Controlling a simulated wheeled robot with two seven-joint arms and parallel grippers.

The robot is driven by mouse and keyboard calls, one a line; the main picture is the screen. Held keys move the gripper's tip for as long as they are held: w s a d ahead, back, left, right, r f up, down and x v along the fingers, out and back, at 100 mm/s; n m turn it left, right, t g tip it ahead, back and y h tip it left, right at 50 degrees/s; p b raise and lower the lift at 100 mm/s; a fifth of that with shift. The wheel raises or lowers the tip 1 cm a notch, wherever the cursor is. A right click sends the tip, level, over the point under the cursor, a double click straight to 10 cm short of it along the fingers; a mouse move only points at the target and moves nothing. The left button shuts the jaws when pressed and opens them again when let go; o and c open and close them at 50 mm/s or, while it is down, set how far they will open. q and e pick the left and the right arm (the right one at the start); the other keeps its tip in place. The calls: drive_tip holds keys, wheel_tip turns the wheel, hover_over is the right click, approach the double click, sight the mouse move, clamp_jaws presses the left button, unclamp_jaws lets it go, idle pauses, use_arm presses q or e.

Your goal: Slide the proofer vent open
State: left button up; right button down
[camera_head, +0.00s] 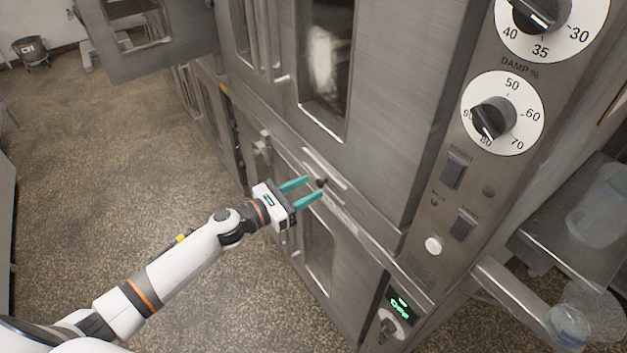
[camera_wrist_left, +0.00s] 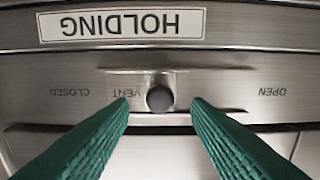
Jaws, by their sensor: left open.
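The proofer vent is a slot in the steel strip between the upper and lower doors, with a dark round knob (camera_head: 321,183). In the left wrist view the knob (camera_wrist_left: 160,98) sits near the middle of the slot. That view is upside down, with the word CLOSED at the left, VENT beside the knob and OPEN at the right. My left gripper (camera_head: 313,187) is open, its two green fingers pointing at the strip. The knob shows between the fingertips (camera_wrist_left: 160,103), with a gap on each side. My right gripper is out of view.
A HOLDING label (camera_wrist_left: 122,25) is on the panel by the slot. A control panel with dials (camera_head: 503,113) and switches is to the right. Clear plastic containers (camera_head: 603,205) stand at the far right. An upper-left door (camera_head: 150,45) hangs open. The floor at left is free.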

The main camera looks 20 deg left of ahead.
sight(328, 187)
use_arm(q)
drive_tip(key=shift+x, duration=1.3)
drive_tip(key=shift+c, duration=0.5)
clamp_jaws()
